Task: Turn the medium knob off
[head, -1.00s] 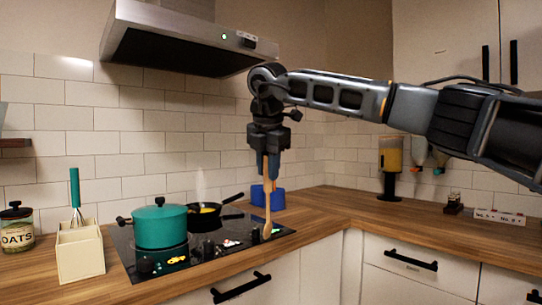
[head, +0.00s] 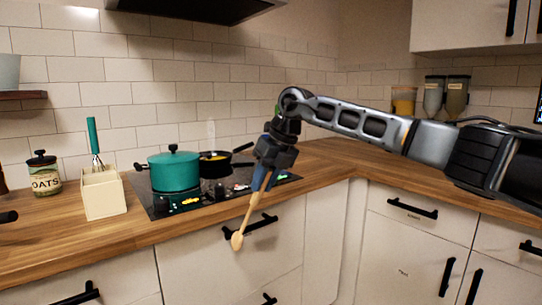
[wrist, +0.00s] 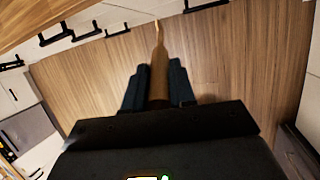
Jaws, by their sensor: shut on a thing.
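The black cooktop (head: 168,214) is set in the wooden counter. Dark knobs and lit displays (head: 190,201) line its front edge. I cannot tell which knob is the medium one or how it is turned; my gripper may hide part of the right end. My gripper (head: 262,180) is shut on a wooden spoon (head: 246,217), which hangs tilted down to the left in front of the drawer fronts, apart from the knobs. In the wrist view the spoon (wrist: 159,60) stands out between the two dark fingers (wrist: 158,88).
A teal pot (head: 174,172) and a black skillet (head: 213,166) stand on the cooktop. A cream utensil holder (head: 103,195) with a whisk and an oats jar (head: 44,176) are to the left. Drawer handles (head: 250,225) stick out below the counter. The right counter (head: 345,155) has clear room.

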